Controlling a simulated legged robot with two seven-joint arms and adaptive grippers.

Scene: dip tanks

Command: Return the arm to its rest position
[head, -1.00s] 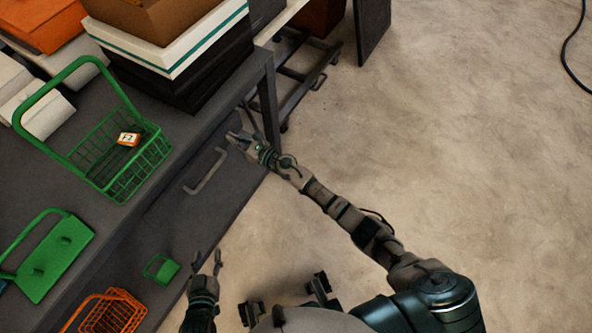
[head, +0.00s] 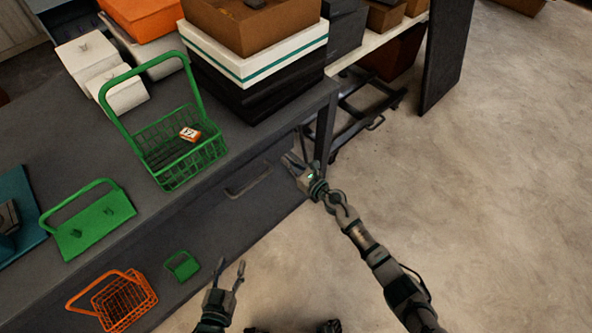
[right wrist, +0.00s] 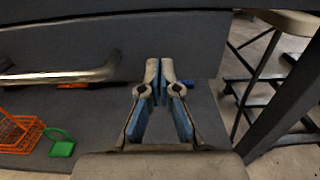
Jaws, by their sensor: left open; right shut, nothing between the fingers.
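My right gripper (head: 298,168) is at the end of the arm stretched over the floor, beside the front of the dark bench (head: 60,125). It is shut and empty. The right wrist view shows its fingertips (right wrist: 160,66) together in front of a dark panel, with the drawer handle (right wrist: 70,75) to their left. My left gripper (head: 231,272) is low at the bottom of the head view, open and empty, to the right of the small green lidded item (head: 182,266). My right arm's shoulder is out of view.
A green basket (head: 165,178) holding a small orange-and-white box (head: 190,134) stands on the bench. A green lid (head: 97,226) lies nearby. An orange basket (head: 124,302) sits lower down. Boxes are stacked at the back (head: 257,65). The floor (head: 490,190) on the right is clear.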

